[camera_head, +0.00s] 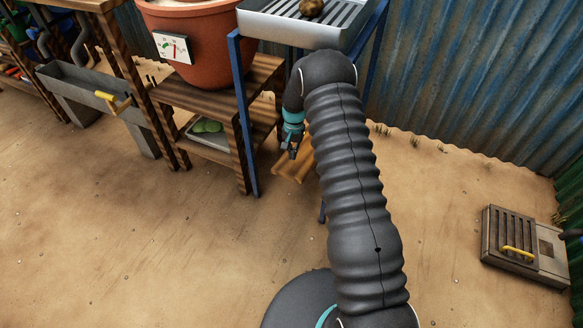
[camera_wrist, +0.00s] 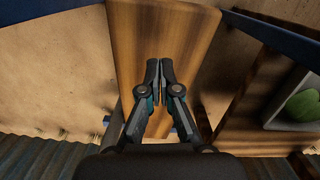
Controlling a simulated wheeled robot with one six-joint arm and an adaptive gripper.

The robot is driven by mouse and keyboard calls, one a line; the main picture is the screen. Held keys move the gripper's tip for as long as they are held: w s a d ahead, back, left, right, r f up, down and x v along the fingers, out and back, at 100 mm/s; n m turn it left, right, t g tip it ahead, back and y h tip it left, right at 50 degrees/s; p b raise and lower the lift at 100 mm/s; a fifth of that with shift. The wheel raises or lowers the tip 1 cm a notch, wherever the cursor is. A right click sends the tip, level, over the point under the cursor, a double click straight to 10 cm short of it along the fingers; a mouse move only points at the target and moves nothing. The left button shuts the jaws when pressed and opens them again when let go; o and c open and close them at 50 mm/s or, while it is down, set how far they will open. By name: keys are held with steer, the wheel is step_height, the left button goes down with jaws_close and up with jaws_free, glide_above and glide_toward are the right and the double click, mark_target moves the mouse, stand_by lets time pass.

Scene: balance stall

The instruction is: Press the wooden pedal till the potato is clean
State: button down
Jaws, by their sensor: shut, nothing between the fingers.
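The wooden pedal (camera_head: 294,166) is low under the blue-framed stand, partly hidden by my arm in the head view. In the wrist view the wooden pedal (camera_wrist: 190,40) is a broad brown board under my fingertips. My gripper (camera_head: 292,154) is shut and empty, pointing down at the pedal. In the wrist view my gripper (camera_wrist: 160,66) is over the board; I cannot tell whether it touches. The potato (camera_head: 311,8) is a brown lump on the slatted metal tray (camera_head: 280,30) on top of the stand. Its cleanness is too small to judge.
A blue leg (camera_head: 243,120) of the stand is left of my gripper. A wooden shelf (camera_head: 208,103) holds a terracotta pot (camera_head: 200,50) with a dial (camera_head: 173,48) and, below, a tray with green items (camera_head: 207,126). A slatted box (camera_head: 512,240) with a yellow handle lies right. Open sand fills the left front.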

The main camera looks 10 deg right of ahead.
mark_target(292, 166)
steer(key=shift+s+a+f+b, duration=0.15)
steer(key=shift+f+b, duration=0.25)
steer(key=shift+f, duration=1.25)
steer(key=shift+f, duration=0.1)
